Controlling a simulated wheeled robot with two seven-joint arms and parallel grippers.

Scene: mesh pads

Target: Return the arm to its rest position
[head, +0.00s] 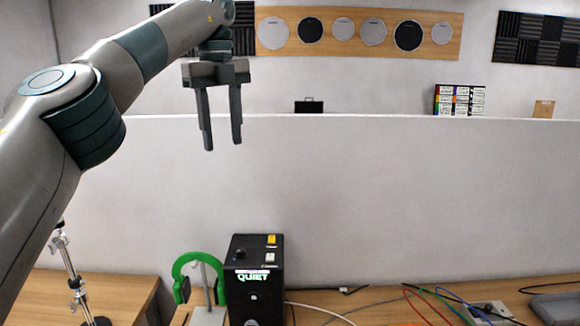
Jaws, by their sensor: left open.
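My left arm comes in from the left, raised high in the head view. Its gripper (222,141) points downward with its two fingers apart and nothing between them. It hangs in front of the pale wall panel, well above the table. My right gripper is not in view.
Below are a wooden table (400,310), a black box (255,290) marked QUIET, green headphones (187,266) on a stand, and several cables. A metal stand (70,270) is at left. A white partition (420,200) rises behind. The space around the gripper is clear.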

